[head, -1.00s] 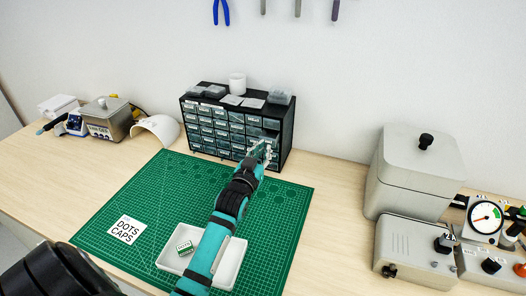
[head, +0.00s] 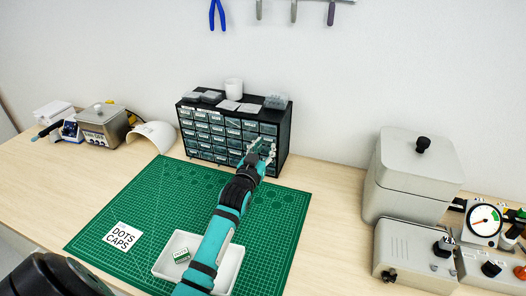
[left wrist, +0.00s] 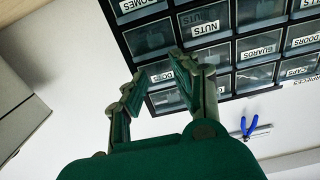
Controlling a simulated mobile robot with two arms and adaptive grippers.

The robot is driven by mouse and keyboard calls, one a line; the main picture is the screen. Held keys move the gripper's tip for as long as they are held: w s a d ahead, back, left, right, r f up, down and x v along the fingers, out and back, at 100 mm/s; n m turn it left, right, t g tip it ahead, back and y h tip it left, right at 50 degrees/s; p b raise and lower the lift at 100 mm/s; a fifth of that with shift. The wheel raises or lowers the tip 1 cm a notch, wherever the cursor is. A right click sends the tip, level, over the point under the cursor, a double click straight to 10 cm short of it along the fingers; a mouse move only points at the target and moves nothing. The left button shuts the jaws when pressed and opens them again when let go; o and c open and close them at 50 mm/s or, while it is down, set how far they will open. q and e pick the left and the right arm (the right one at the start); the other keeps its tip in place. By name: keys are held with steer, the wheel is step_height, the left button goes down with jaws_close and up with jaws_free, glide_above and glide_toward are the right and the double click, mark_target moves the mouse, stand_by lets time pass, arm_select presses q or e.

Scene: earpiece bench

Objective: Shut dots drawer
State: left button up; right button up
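The dark drawer cabinet (head: 228,130) stands at the back of the bench, with several rows of small labelled drawers. In the left wrist view, the drawer labelled DOTS (left wrist: 160,77) is right by my fingertips and partly hidden by them; I cannot tell how far out it sits. My left gripper (head: 262,150) is at the cabinet's lower right front. In the left wrist view, its two fingers (left wrist: 155,68) are apart with nothing between them. My right gripper is not in view.
A green mat (head: 140,205) carries a white tray (head: 232,268) with a small green-and-white box (head: 181,255), and a card (head: 122,236) reading DOTS CAPS. A cup (head: 233,88) and small boxes stand on the cabinet. A grey lidded box (head: 415,175) stands at the right.

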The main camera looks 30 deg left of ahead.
arm_select(q)
steer(key=v, duration=1.2)
